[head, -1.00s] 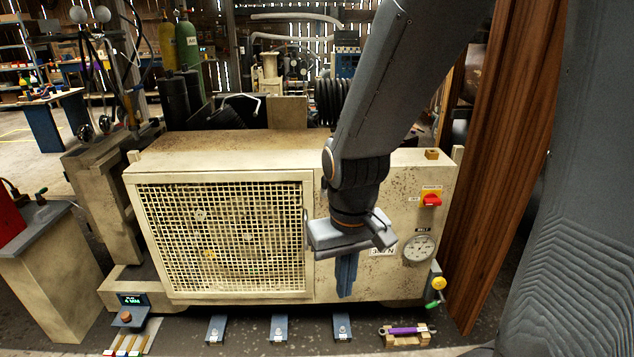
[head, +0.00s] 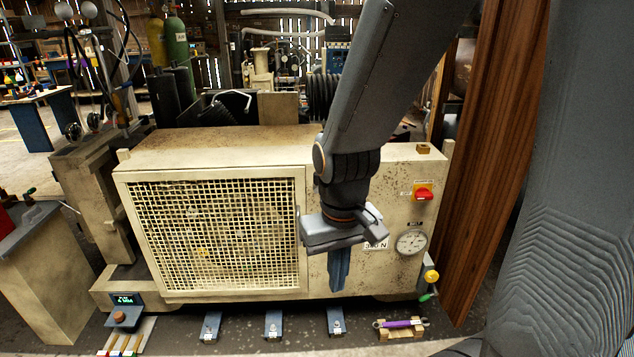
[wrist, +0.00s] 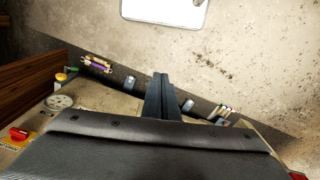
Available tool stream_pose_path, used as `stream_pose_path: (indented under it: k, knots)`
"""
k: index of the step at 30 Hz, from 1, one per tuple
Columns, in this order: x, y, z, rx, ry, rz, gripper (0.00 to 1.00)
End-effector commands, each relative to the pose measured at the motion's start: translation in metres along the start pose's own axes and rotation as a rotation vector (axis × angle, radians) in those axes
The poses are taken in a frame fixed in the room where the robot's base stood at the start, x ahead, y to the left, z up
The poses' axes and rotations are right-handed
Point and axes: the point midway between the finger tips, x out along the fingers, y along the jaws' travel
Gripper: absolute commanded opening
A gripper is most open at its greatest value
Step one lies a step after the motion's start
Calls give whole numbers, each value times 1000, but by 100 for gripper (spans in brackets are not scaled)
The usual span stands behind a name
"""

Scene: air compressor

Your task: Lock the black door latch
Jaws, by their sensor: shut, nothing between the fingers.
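The compressor's cream door with a mesh grille (head: 215,235) fills the left of the cabinet front and looks closed. A thin grey handle-like piece (head: 301,225) shows at its right edge, partly behind my wrist. I cannot make out the black latch; my arm and gripper cover part of the front beside the door edge. My gripper (head: 338,284) points down in front of the panel right of the door, fingers together and empty. Its closed fingers also show in the wrist view (wrist: 161,80). I cannot tell whether they touch the panel.
Right of my gripper are a red rotary switch (head: 423,194), a round gauge (head: 411,243) and a yellow button (head: 431,276). Blue floor brackets (head: 273,324) and a purple-handled tool on a wooden rest (head: 400,325) lie in front. A wooden post (head: 490,170) stands at the right.

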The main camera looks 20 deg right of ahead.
Motion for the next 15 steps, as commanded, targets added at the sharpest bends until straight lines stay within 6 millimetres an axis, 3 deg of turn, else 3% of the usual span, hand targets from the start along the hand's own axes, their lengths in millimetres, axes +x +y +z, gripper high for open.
stream_pose_path:
  k: [2,5,8,9,11,15]
  knots:
    - [0,0,0,0,0,0,0]
    - [1,1,-3,0,7,2,15]
    - [9,10,-22,1,55,15,32]
    - [14,17,-36,-2,91,24,37]
    - [23,29,-64,-6,165,41,37]
    - [43,63,-144,-32,385,74,37]
